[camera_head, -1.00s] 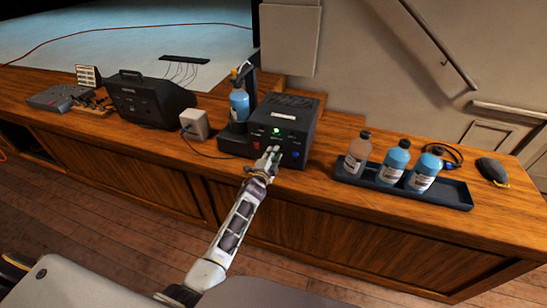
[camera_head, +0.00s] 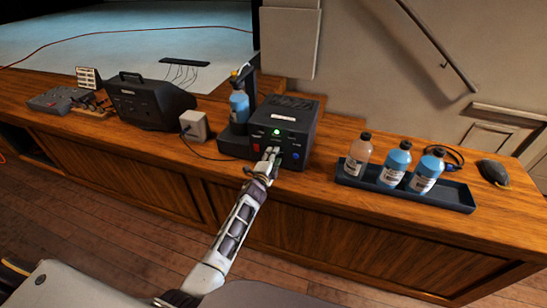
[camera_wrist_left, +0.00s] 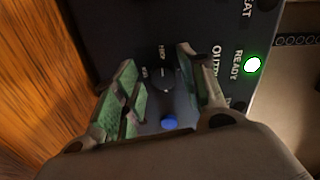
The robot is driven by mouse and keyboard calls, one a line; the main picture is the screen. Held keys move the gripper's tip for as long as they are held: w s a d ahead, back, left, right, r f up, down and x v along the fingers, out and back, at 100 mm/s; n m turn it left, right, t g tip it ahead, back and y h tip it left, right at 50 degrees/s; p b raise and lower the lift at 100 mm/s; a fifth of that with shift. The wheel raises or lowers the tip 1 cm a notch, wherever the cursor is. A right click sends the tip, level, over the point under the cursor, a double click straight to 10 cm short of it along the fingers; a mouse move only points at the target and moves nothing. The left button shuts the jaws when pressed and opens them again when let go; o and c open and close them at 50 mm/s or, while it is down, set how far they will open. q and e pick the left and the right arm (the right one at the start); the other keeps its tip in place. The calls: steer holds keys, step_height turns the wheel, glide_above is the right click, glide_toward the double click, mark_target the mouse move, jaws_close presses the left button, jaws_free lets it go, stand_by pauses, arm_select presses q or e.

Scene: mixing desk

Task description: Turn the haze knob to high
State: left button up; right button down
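The haze machine (camera_head: 296,112) is a black box on the desk with a lit green light on its front. In the left wrist view its dark round knob (camera_wrist_left: 164,78) shows, with small white labels around it, too blurred to read surely. The pointer's setting is unclear. My left gripper (camera_head: 272,151) is at the machine's front panel. In the wrist view, the left gripper's (camera_wrist_left: 157,72) green-padded fingers are apart, one on each side of the knob, with gaps visible. In the head view the gripper hides the knob. My right gripper is not in view.
A blue button (camera_wrist_left: 169,122) is near the knob, and a green READY light (camera_wrist_left: 252,65) glows. A blue bottle (camera_head: 239,106) stands beside the machine. A black tray (camera_head: 440,197) with three bottles is to the right. A white box (camera_head: 196,126) is left.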

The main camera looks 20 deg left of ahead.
arm_select(q)
steer(key=shift+s+r, duration=0.15)
stand_by(0.3)
steer(key=s, duration=1.1)
steer(key=shift+s+a+r, duration=0.2)
steer(key=shift+s+r, duration=0.05)
steer(key=shift+s, duration=0.05)
steer(key=shift+n, duration=0.4)
stand_by(0.6)
